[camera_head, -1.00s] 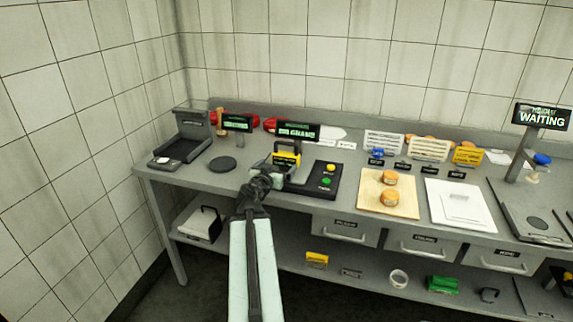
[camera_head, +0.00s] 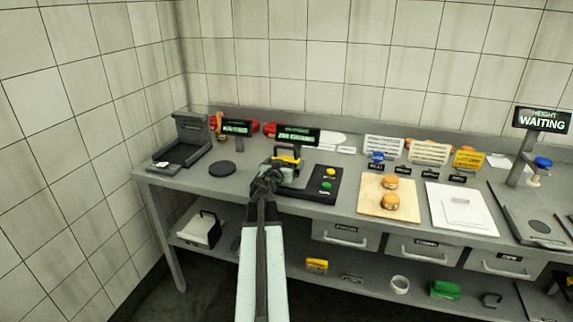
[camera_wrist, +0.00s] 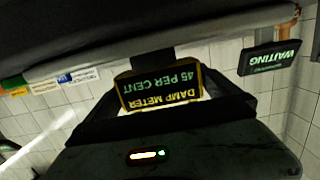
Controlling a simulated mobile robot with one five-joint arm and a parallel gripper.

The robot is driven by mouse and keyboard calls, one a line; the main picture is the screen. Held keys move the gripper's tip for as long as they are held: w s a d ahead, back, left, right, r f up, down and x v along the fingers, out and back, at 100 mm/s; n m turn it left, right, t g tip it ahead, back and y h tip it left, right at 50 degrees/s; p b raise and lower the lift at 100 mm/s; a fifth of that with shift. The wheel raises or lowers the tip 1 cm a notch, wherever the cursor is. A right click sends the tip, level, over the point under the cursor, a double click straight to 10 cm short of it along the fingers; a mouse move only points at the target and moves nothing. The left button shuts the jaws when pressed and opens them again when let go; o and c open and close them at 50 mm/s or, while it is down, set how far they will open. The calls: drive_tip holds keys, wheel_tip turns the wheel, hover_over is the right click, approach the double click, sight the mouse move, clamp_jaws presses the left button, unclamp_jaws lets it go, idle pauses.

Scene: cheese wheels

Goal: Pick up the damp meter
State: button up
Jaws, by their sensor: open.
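The damp meter (camera_head: 286,161) is a small black and yellow device with a dark arched handle, standing on the bench left of the middle. In the wrist view the damp meter (camera_wrist: 160,88) shows upside down, its lit screen reading "DAMP METER 45 PER CENT". My gripper (camera_head: 267,180) is open and empty, just in front and to the left of the meter in the head view. The gripper hides the meter's lower left part. I cannot tell whether the fingers touch it.
A black panel (camera_head: 318,190) with yellow and green buttons lies right of the meter. A black sign (camera_head: 298,135) stands behind it, and a dark disc (camera_head: 222,169) lies to the left. A wooden board (camera_head: 373,205) with orange-brown rounds is further right.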

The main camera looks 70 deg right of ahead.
drive_tip(key=c, duration=1.5)
wheel_tip(320, 180, up, 10)
drive_tip(key=p, duration=1)
